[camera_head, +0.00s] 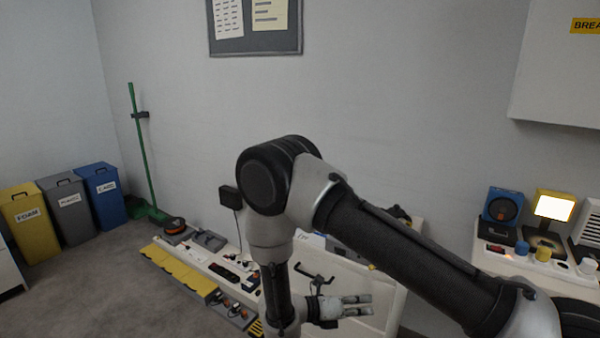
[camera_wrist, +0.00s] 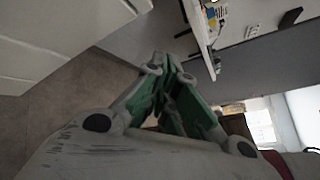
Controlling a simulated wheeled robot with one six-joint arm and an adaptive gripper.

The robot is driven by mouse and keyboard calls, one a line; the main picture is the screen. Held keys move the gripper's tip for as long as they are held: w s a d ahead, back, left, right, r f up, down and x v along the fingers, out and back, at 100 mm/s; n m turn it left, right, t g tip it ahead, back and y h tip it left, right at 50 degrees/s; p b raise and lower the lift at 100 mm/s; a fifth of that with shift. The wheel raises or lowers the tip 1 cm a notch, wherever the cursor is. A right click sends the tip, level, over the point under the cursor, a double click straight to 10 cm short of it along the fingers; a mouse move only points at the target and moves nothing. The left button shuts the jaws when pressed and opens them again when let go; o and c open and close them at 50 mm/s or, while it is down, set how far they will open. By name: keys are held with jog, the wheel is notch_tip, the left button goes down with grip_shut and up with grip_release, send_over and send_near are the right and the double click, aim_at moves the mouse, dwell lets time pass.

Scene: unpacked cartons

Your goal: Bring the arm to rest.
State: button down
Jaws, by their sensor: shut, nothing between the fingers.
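My arm is bent at the elbow in the head view, with its upper link rising from the lower right and its forearm hanging down. My gripper (camera_head: 357,306) is at the end of the forearm, pointing right, in front of a white panel (camera_head: 375,283). In the wrist view my gripper (camera_wrist: 168,62) shows its green-padded fingers drawn together at the tips. It is shut with nothing between the fingers, and nothing hangs from it.
A bench (camera_head: 196,262) with yellow edging and several tools runs behind my forearm. Yellow (camera_head: 30,228), grey (camera_head: 68,215) and blue (camera_head: 104,200) bins stand at left. A shelf with a lit yellow lamp (camera_head: 553,207) is at right. Grey floor (camera_head: 95,290) is clear at left.

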jog(key=s+d+r+m+y, duration=0.5)
jog(key=r+m, duration=0.5)
jog(key=r, duration=0.2)
jog(key=s+d+r+m+y, duration=0.5)
jog(key=r+m, duration=0.5)
jog(key=r, duration=0.2)
jog(key=s+d+r+m+y, duration=0.5)
jog(key=s+d+r+m, duration=0.2)
jog(key=r+m, duration=0.3)
notch_tip(320, 180, up, 3)
jog(key=shift+s+d+f+t, duration=0.1)
jog(key=shift+s+d+t, duration=0.25)
jog(key=shift+d, duration=0.55)
